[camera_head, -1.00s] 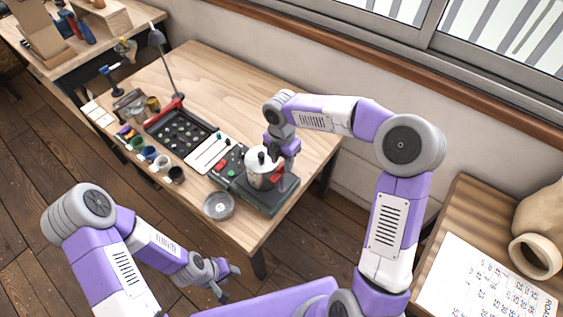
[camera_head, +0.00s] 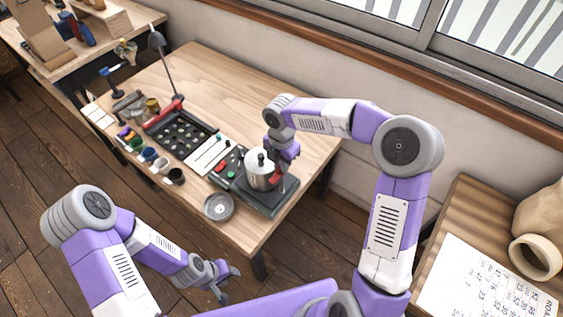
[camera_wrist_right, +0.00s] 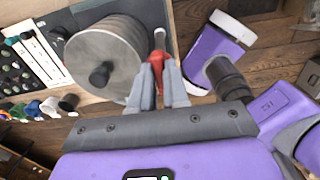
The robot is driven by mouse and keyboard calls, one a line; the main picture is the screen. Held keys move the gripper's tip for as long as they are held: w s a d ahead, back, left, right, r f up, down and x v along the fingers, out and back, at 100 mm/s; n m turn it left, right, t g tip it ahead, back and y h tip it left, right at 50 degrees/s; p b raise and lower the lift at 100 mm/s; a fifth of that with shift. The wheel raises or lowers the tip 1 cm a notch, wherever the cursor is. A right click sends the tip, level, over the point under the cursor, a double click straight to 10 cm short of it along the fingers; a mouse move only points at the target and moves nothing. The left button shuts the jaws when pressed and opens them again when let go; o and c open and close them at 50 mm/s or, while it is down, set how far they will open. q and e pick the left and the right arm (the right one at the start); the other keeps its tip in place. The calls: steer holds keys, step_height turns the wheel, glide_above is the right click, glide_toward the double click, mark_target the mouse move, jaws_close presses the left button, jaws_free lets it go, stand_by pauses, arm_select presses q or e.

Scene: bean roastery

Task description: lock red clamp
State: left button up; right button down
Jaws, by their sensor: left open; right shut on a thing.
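The red clamp (camera_wrist_right: 155,60) shows in the right wrist view, between my right gripper's fingers and beside a round metal drum with a dark knob (camera_wrist_right: 105,55). My right gripper (camera_wrist_right: 158,78) is shut on the clamp. In the head view, my right gripper (camera_head: 280,172) is at the right side of the drum (camera_head: 261,170), and the fingers partly hide the clamp there. The drum stands on a dark base (camera_head: 265,202) at the table's front right corner. My left gripper (camera_head: 223,279) is open and empty, low in front of the table.
A round grey dish (camera_head: 218,207) lies at the table's front edge, left of the base. The back of the table is clear. A side table (camera_head: 460,215) stands at the right.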

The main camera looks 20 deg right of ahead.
steer(key=m, duration=0.4)
steer(key=shift+p, duration=0.35)
steer(key=m, duration=0.4)
steer(key=shift+m, duration=0.3)
steer(key=m, duration=0.4)
steer(key=shift+a+m, duration=0.1)
steer(key=shift+m, duration=2.4)
steer(key=c, duration=1.1)
jaws_free()
